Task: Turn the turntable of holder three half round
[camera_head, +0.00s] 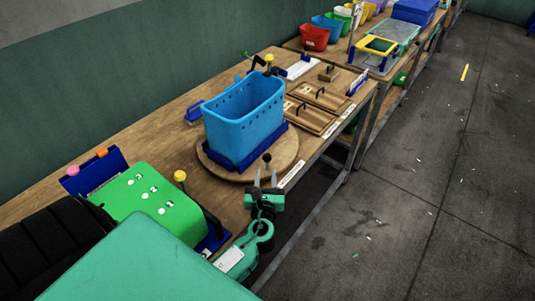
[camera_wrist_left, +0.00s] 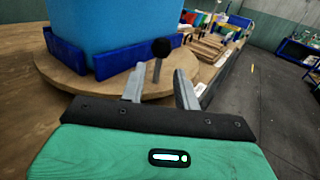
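A round wooden turntable (camera_head: 216,169) lies on the bench and carries a blue holder frame (camera_head: 236,162) with a tall light-blue perforated bin (camera_head: 245,118) upright in it. A short post with a dark ball knob (camera_head: 267,157) stands at the turntable's near edge. My left gripper (camera_head: 266,177) is open at this edge, its two grey fingers pointing at the knob post. In the left wrist view, the post (camera_wrist_left: 157,70) shows between the spread fingertips, with a gap on each side. The turntable (camera_wrist_left: 88,84) shows behind it. My right gripper is not in view.
A green press block (camera_head: 152,202) with a yellow knob stands to the left on the bench. Wooden boards with black handles (camera_head: 319,97) lie beyond the turntable. Coloured bins (camera_head: 314,38) stand on a farther bench. The floor (camera_head: 410,190) at right is mostly clear.

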